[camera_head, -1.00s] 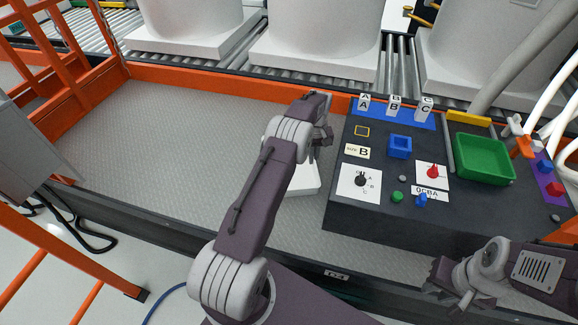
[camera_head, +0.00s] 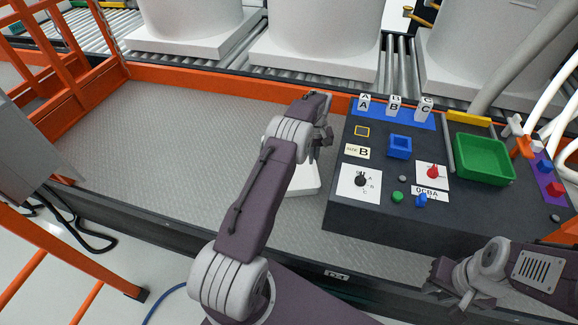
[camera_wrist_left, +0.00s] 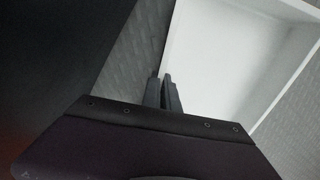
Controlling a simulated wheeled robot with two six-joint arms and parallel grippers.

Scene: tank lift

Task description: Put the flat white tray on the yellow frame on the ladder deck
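The flat white tray (camera_head: 308,181) lies on the grey ribbed deck, left of the dark console, partly hidden under my left arm. In the left wrist view its white floor (camera_wrist_left: 215,55) and thin rim fill the upper right. My left gripper (camera_head: 322,142) is at the tray. In the wrist view its two fingers (camera_wrist_left: 163,90) are close together, one on each side of the tray's near left rim, with the rim between them. My right gripper (camera_head: 445,290) is by the console's front right corner, away from the tray; its finger gap is unclear. No yellow frame on a ladder deck is visible.
The console (camera_head: 350,212) carries a small yellow square outline (camera_head: 362,132), a blue socket (camera_head: 400,147), a green bin (camera_head: 484,159) and knobs. An orange rail (camera_head: 215,83) edges the deck. Orange ladder bars (camera_head: 55,60) stand at the left. The left deck is clear.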

